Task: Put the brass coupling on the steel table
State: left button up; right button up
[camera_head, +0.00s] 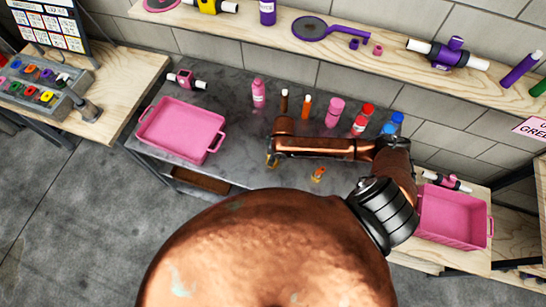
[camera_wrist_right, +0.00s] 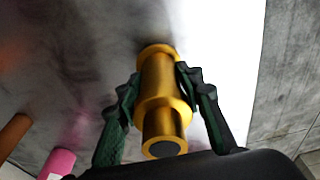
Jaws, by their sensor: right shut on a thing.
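The brass coupling (camera_wrist_right: 160,95) is a gold, stepped cylinder with a dark opening at its near end. In the right wrist view it sits between the two green-and-black fingers of my right gripper (camera_wrist_right: 160,85), which are shut on it. Its far end is close to the grey steel table (camera_head: 232,85), with a dark shadow beside it; I cannot tell if they touch. In the head view my copper right arm reaches over the table and mostly hides the gripper; a bit of gold shows below the arm's end. My left gripper is not in view.
A pink tray (camera_head: 147,146) stands on the table's left. Pink (camera_head: 259,92), orange (camera_head: 306,107), red and blue bottles line its back. A small orange-yellow thing (camera_head: 318,174) lies near the front edge. A pink bin (camera_head: 455,238) is at right. The table's middle left is clear.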

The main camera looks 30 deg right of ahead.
jog(key=shift+f, duration=0.2)
jog(key=o, duration=1.4)
jog(key=shift+f, duration=0.1)
jog(key=r, duration=0.4)
jog(key=s+r, duration=0.1)
jog(key=r, duration=0.3)
jog(key=d+r, duration=0.1)
jog(key=r, duration=0.3)
jog(key=shift+s, duration=0.15)
